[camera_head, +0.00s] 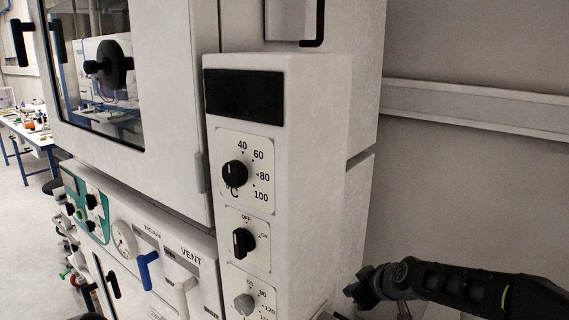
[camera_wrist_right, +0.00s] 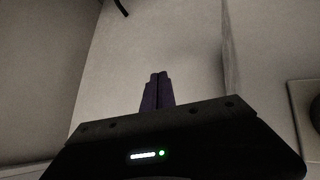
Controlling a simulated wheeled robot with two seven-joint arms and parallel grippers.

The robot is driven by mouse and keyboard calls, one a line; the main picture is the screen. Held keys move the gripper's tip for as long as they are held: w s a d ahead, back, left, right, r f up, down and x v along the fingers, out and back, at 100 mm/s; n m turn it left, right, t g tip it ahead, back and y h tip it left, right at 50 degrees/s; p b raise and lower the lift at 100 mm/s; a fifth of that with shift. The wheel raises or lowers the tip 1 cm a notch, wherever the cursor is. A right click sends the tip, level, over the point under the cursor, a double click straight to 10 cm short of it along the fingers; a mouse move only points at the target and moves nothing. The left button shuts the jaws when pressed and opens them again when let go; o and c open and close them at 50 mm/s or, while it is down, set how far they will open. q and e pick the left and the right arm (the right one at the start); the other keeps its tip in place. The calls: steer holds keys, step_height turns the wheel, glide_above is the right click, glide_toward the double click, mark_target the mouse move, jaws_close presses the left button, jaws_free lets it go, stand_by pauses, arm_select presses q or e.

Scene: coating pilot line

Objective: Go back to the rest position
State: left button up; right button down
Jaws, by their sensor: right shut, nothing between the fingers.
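My right gripper (camera_wrist_right: 157,88) shows in the wrist view with its two dark fingers together and nothing between them. A plain pale panel surface lies beyond its tips. In the head view my right arm (camera_head: 455,282) comes in from the lower right, its dark end close to the right side of the white control column (camera_head: 335,150). I cannot tell from these views whether it touches the column. My left gripper is not in view.
A white oven with a glass door (camera_head: 105,70) stands at left. The column carries a temperature knob (camera_head: 234,173), an off/on knob (camera_head: 243,242) and a lower grey knob (camera_head: 243,304). A blue-handled valve (camera_head: 147,268) sticks out below. A bench (camera_head: 35,135) stands far left.

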steer(key=s+a+f+m+g, duration=0.25)
steer(key=s+f, duration=0.45)
steer(key=f, duration=0.5)
steer(key=s+a+f+m+g, duration=0.25)
steer(key=s+f, duration=0.55)
steer(key=f, duration=0.4)
steer(key=s+a+f+m+g, duration=0.1)
steer(key=s+f, duration=0.4)
steer(key=s, duration=0.6)
steer(key=s+a+f+m+g, duration=0.2)
steer(key=s+f, duration=0.4)
steer(key=s, duration=0.6)
steer(key=shift+s+a+f+m, duration=0.3)
steer(key=shift+a+m, duration=0.3)
steer(key=shift+m, duration=0.5)
steer(key=shift+w, duration=0.1)
